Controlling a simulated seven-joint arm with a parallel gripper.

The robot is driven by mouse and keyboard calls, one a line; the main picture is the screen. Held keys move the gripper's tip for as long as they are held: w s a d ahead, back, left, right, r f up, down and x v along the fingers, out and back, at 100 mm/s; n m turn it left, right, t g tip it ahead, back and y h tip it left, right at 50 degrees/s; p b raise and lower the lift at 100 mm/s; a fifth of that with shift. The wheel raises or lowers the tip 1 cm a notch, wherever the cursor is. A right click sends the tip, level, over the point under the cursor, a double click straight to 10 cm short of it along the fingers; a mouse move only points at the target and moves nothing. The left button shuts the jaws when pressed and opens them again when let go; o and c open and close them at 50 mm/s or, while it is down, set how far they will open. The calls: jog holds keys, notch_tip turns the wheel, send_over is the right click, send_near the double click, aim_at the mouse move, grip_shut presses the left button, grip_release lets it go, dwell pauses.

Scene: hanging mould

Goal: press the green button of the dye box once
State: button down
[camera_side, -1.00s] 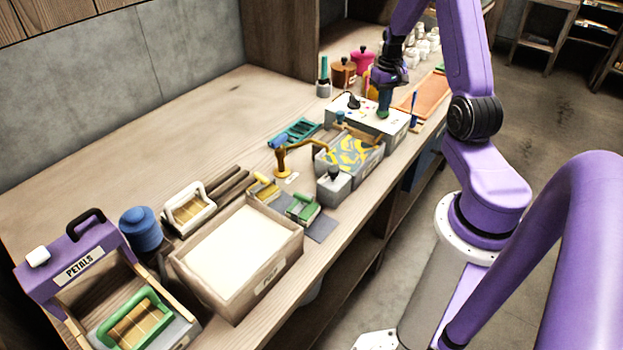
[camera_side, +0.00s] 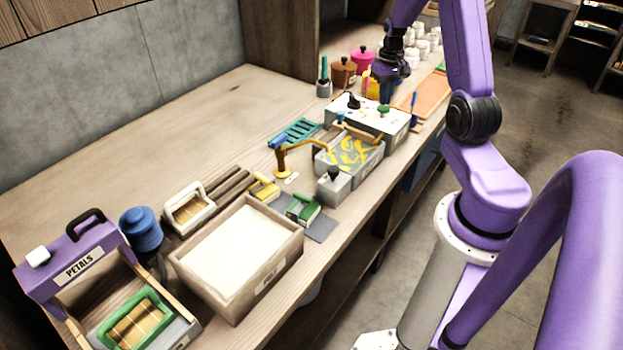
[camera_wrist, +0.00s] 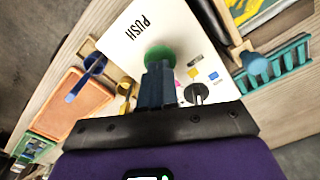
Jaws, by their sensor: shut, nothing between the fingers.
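The dye box (camera_side: 367,114) is a white box with colour marks on top, standing toward the far end of the bench; its top reads PUSH in the wrist view (camera_wrist: 185,22). Its round green button (camera_side: 383,111) sits on the top, and it also shows in the wrist view (camera_wrist: 159,52), partly covered by my fingertips. My gripper (camera_side: 387,99) is shut and empty, pointing down just above the button. In the side view a small gap seems to separate them. In the wrist view the shut fingers (camera_wrist: 159,68) overlap the button's near edge.
A black knob (camera_side: 353,101) stands on the same box top, left of the button. A marbled tray (camera_side: 350,153) is in front, with a brass arm (camera_side: 288,160) beside it. Coloured pots (camera_side: 344,71) stand behind. An orange board (camera_side: 430,95) lies to the right.

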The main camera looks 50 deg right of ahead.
jog(key=shift+r, duration=2.65)
jog(key=a+r+n, duration=0.2)
jog(key=a+n, duration=0.2)
jog(key=a, duration=0.9)
jog(key=a+r+n, duration=0.3)
jog(key=a+n, duration=0.1)
jog(key=a, duration=1)
jog(key=s+a+n, duration=0.5)
jog(key=s+a, duration=0.1)
jog(key=s, duration=0.4)
jog(key=s+a+n, duration=0.5)
jog(key=s+a, duration=0.1)
jog(key=s, duration=0.4)
jog(key=shift+a+r+n, duration=0.15)
jog(key=shift+r+n, duration=0.15)
jog(key=shift+r, duration=0.1)
